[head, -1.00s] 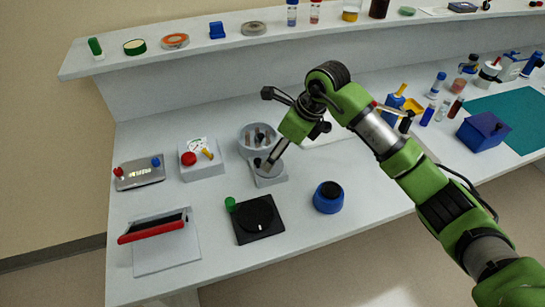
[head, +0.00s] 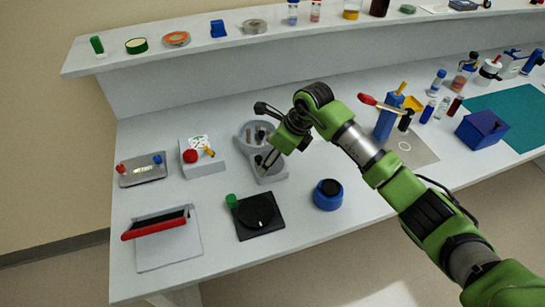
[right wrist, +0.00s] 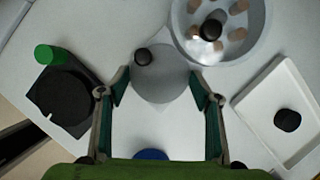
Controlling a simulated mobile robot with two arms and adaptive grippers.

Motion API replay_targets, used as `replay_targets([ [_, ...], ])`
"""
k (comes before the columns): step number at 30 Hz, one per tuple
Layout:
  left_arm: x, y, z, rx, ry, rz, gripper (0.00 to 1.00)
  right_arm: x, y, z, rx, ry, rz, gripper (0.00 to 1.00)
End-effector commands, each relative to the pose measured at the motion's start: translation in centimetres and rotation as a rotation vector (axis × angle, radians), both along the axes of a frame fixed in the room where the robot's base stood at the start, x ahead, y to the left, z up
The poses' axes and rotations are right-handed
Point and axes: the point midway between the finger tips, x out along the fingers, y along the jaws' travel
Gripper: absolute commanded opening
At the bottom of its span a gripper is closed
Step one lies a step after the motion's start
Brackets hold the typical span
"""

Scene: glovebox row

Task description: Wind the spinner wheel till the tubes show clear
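The spinner is a grey unit with a round bowl (head: 243,134) holding several tubes and, in front of it, a grey wheel (right wrist: 165,82) with a black knob (right wrist: 143,57) near its edge. The bowl (right wrist: 250,42) shows at the top of the right wrist view, with brownish tube ends around a dark hub. My right gripper (right wrist: 160,92) is open, its fingers apart on either side of the wheel in that view. In the head view the right gripper (head: 266,167) is over the wheel and partly hides it. I cannot tell whether it touches. My left gripper is not in view.
A black plate with a disc (head: 258,213) and green knob lies in front, with a blue jar (head: 327,198) to its right. A box with a red button (head: 190,156) stands left. A white tray (right wrist: 253,105) lies right of the bowl in the wrist view.

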Motion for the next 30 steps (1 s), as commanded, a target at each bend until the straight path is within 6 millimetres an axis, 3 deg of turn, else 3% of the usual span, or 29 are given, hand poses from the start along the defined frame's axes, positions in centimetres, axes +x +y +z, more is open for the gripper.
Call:
replay_targets([
  [13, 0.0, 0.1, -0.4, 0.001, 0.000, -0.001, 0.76, -0.1, 0.0, -0.1, -0.002, -0.001, -0.124, 0.37],
  [30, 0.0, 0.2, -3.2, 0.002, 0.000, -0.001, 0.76, -0.5, 0.6, -0.3, -0.002, -0.003, -0.637, 0.37],
])
